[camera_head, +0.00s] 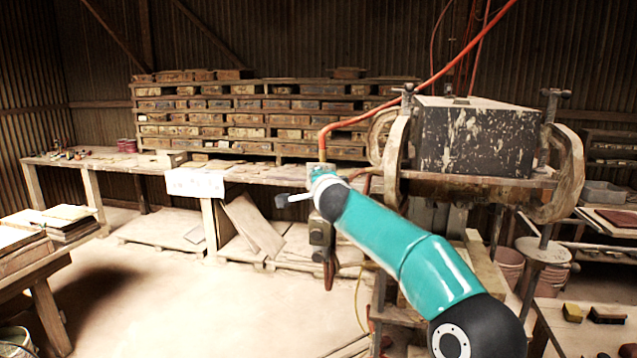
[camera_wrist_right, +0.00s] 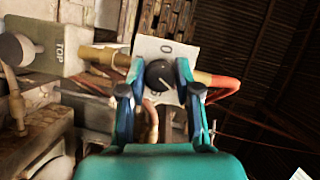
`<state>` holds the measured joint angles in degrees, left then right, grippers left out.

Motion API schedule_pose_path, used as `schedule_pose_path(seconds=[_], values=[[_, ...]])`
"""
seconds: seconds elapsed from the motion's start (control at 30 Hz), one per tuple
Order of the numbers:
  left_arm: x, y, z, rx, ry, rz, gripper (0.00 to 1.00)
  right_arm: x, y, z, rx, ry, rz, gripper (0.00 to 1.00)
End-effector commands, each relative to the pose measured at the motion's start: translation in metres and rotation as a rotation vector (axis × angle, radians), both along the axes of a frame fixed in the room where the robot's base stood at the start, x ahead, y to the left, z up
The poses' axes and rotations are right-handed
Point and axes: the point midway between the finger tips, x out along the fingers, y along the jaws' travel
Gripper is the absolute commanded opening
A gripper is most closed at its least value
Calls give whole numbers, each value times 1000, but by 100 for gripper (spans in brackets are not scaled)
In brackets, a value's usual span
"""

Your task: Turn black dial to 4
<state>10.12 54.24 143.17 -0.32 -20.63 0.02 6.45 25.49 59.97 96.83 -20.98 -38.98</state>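The black dial (camera_wrist_right: 158,75) is round and sits on a pale plate (camera_wrist_right: 152,47) in the right wrist view. The plate has a "0" printed above the dial, and other marks are too small or covered to read. A light pointer line shows on the dial's face; which number it meets cannot be told. My right gripper (camera_wrist_right: 159,72) is open, with one finger on each side of the dial. I cannot tell whether the fingers touch it. In the head view my right arm reaches in from the lower right and hides the dial. My left gripper is not in view.
The press with its dark, paint-spotted block (camera_head: 475,135) stands right of my right arm. An orange hose (camera_head: 420,92) runs up from near the dial. A workbench (camera_head: 115,162) runs along the back.

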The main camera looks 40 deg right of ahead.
Motion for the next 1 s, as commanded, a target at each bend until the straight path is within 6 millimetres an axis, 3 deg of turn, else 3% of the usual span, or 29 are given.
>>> schedule_pose_path(seconds=[0.03,0.13,0.17,0.67,1.0], values=[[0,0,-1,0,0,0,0,2,2,-9,6,14,2,39],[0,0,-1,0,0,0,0,2,2,-8,5,13,1,56],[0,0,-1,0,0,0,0,2,1,-8,5,12,1,57],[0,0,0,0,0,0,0,-9,5,-1,2,6,0,57],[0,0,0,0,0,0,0,-54,28,5,2,6,2,57]])
